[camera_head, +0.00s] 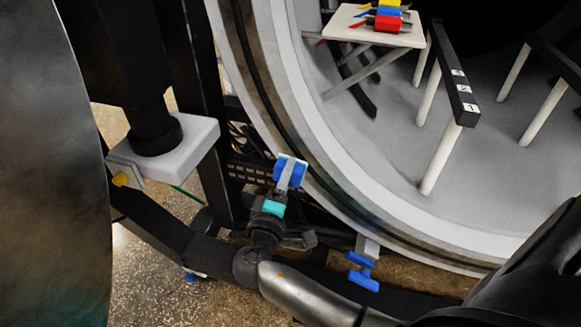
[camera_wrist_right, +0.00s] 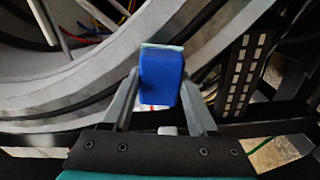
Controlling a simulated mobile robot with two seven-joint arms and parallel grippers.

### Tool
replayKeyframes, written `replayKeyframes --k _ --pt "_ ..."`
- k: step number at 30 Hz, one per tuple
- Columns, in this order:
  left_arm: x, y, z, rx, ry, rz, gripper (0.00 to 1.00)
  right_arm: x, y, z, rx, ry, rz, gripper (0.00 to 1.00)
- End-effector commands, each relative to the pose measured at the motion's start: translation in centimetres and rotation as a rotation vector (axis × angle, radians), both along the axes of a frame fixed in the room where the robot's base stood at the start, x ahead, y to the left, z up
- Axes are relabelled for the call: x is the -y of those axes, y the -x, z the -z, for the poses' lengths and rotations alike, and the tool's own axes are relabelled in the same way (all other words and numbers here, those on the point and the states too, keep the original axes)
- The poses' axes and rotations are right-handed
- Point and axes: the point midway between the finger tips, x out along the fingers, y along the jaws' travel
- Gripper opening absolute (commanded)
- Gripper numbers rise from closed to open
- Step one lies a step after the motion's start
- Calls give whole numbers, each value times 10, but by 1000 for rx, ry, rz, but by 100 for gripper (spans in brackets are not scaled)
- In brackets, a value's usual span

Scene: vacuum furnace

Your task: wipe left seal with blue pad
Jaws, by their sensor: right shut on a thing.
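My right gripper (camera_head: 287,180) is shut on the blue pad (camera_head: 291,168), just outside the lower left of the round furnace opening. The pad is a blue block with a pale light-blue face. In the right wrist view the pad (camera_wrist_right: 160,78) sits between the two grey fingers (camera_wrist_right: 160,95), its far end overlapping the grey rim. The left seal (camera_head: 255,85) shows as a dark band along the left of the flange. I cannot tell whether the pad touches the flange. My left gripper is not in view.
A large curved metal surface (camera_head: 60,200) fills the left edge. A white block (camera_head: 165,148) on a black post stands beside it. A blue-handled clamp (camera_head: 362,272) sits at the lower rim. Inside the chamber are a white plate (camera_head: 370,28) with coloured items and a black rail (camera_head: 455,80) on white rods.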

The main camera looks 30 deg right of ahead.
Motion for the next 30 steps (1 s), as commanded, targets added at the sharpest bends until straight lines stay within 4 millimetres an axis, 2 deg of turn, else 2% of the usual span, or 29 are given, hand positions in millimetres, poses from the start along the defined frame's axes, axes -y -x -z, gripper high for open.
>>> replayKeyframes --k 6,19,30 --pt "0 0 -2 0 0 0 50 -13 10 -1 2 -2 -1 0" --pt "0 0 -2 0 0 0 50 -17 13 -1 2 0 -3 0" --pt "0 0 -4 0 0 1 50 -37 31 -1 3 -1 -3 0"
